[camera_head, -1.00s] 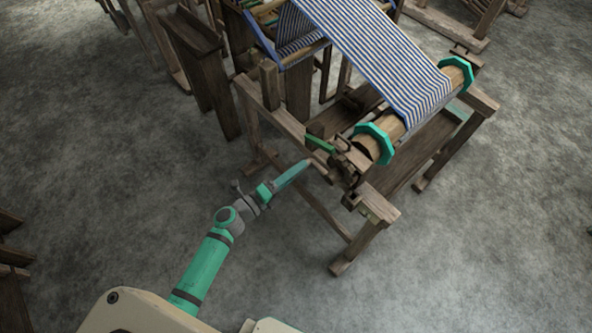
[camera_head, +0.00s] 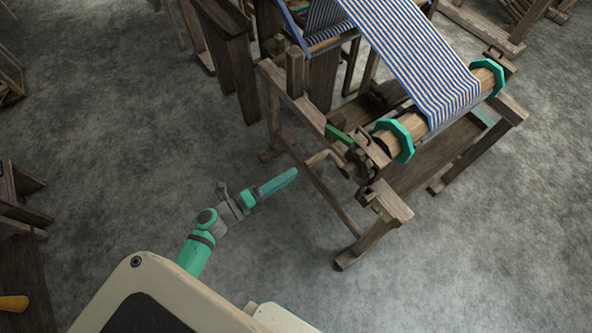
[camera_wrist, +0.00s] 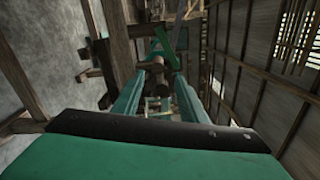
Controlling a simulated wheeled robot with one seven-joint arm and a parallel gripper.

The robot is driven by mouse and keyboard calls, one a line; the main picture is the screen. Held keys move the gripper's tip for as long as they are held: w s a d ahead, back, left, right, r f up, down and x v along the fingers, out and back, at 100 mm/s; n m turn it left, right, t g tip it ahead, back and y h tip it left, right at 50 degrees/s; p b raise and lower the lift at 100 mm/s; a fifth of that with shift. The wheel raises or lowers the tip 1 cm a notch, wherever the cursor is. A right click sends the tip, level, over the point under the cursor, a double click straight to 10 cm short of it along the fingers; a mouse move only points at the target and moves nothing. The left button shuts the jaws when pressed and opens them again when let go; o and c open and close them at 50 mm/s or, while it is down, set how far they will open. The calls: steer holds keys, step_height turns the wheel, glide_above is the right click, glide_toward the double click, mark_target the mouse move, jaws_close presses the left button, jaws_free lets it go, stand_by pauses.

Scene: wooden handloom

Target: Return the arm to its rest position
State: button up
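My gripper (camera_head: 290,175) is at the end of my teal arm, over bare floor to the left of the wooden handloom (camera_head: 333,205). In the head view it is apart from the loom's front corner. In the wrist view, my gripper (camera_wrist: 168,72) has its two teal fingers spread, with a gap between them and nothing held. The loom's cloth beam (camera_head: 415,124) has teal octagonal ends and carries blue-and-white striped cloth (camera_head: 405,50). A green lever (camera_head: 340,134) and a wooden crank handle (camera_head: 318,159) stick out near the gripper's side.
Grey floor (camera_head: 130,150) is clear left of the loom and around my arm. Dark wooden furniture (camera_head: 22,190) stands at the left edge, with a yellow-orange object (camera_head: 14,303) below it. A dark wooden upright (camera_head: 228,55) stands behind the gripper.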

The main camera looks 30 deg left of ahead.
steer(key=shift+s+a, duration=0.1)
steer(key=shift+s, duration=0.15)
stand_by(0.4)
steer(key=s+d+n+y, duration=0.3)
steer(key=s+d+n, duration=0.75)
steer(key=s, duration=0.25)
steer(key=s+d+r+n+y, duration=0.2)
steer(key=s+d+r+n, duration=0.1)
steer(key=d+n, duration=0.3)
steer(key=s+d+r+n+g+y, duration=0.1)
steer(key=s+d+r+n+y, duration=0.1)
steer(key=d+n, duration=0.5)
steer(key=s+r+n, duration=0.1)
steer(key=s+n, duration=0.1)
steer(key=shift+s+d+r+y, duration=0.2)
steer(key=shift+s+r+y, duration=0.1)
steer(key=shift+s, duration=0.1)
steer(key=shift+w, duration=0.1)
